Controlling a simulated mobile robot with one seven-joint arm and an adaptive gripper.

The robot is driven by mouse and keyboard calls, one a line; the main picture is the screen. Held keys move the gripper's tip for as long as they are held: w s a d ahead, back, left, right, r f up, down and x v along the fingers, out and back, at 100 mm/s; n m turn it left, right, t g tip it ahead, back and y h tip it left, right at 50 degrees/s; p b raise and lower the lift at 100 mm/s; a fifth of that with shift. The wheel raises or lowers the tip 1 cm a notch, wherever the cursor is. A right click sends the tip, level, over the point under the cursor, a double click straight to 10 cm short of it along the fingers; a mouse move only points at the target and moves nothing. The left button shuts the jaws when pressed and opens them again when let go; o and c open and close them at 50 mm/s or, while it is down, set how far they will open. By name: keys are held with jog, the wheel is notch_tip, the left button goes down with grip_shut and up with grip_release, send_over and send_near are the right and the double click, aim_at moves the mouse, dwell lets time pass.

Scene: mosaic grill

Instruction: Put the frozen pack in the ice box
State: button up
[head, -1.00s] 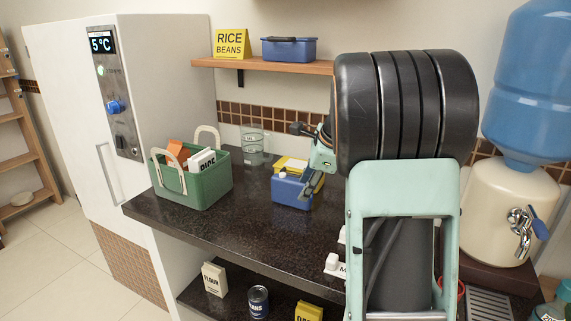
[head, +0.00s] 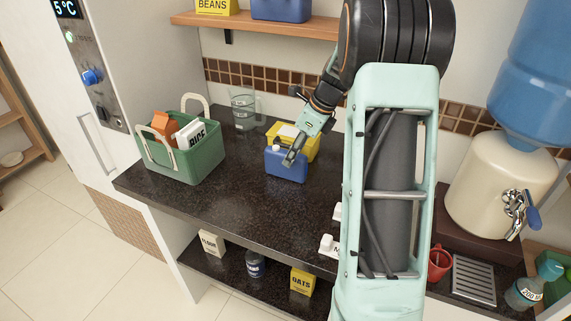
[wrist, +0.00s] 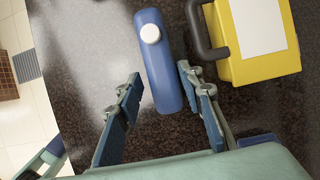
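A blue frozen pack (head: 286,166) with a white cap stands on the dark counter, and the wrist view shows it from above (wrist: 160,65). My gripper (head: 290,157) is above it. In the wrist view my gripper (wrist: 160,74) is open, with one finger on each side of the pack and gaps between fingers and pack. Right behind the pack is a yellow box (head: 304,150) with a white top panel; its dark handle shows in the wrist view (wrist: 203,40). A blue box (head: 281,10) is on the wall shelf, cut off at the top. I cannot tell which box is the ice box.
A green basket (head: 196,163) with a rice box and an orange carton stands on the left. A glass jug (head: 243,110) is behind. A water dispenser (head: 497,200) and a red mug (head: 440,263) are on the right. The counter's front middle is clear.

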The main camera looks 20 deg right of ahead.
jog(key=x, duration=0.4)
jog(key=shift+w+a+f, duration=0.1)
jog(key=shift+w+a, duration=0.15)
jog(key=shift+w, duration=0.2)
jog(key=shift+w+f, duration=0.1)
jog(key=shift+f, duration=0.25)
jog(key=shift+f, duration=0.2)
grip_shut()
